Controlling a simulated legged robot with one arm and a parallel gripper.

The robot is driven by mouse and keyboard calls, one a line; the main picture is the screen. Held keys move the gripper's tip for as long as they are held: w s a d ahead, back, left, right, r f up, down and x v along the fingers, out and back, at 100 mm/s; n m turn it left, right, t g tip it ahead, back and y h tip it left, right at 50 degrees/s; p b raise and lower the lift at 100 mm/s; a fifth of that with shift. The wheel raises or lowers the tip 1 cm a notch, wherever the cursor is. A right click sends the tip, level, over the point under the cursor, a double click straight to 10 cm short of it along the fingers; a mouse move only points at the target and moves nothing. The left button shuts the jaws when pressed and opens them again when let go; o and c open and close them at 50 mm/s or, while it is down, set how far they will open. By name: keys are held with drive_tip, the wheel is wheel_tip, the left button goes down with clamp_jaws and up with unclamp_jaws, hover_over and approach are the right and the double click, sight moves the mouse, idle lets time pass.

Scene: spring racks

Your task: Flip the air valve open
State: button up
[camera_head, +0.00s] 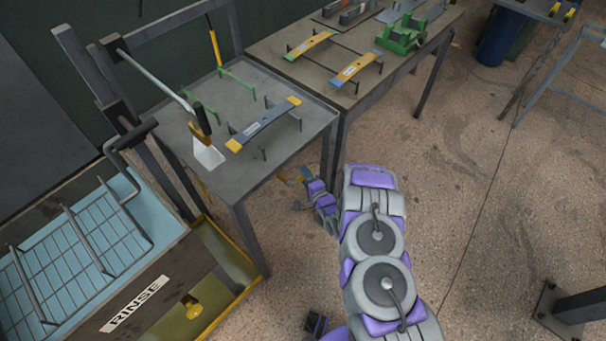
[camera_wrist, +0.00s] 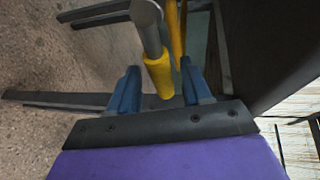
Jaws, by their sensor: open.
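A grey lever with a yellow grip (camera_wrist: 160,75) fills the middle of the wrist view and looks like the air valve's handle. Its yellow end lies between the two blue fingers of my gripper (camera_wrist: 160,88). The fingers are open with a gap on each side of the grip. I cannot tell whether either finger touches it. In the head view my gripper (camera_head: 303,177) is low beside the grey table's right front leg. The valve body is not clearly visible there.
A grey metal table (camera_head: 262,171) with a blue-and-yellow leaf spring (camera_head: 265,124) stands beside my gripper. A second table (camera_head: 342,97) holds more springs and a green fixture (camera_head: 402,36). A rinse tank (camera_head: 150,290) is at lower left. The floor at right is mostly clear.

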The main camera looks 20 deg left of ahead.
drive_tip(key=shift+x, duration=1.35)
drive_tip(key=shift+c, duration=0.5)
clamp_jaws()
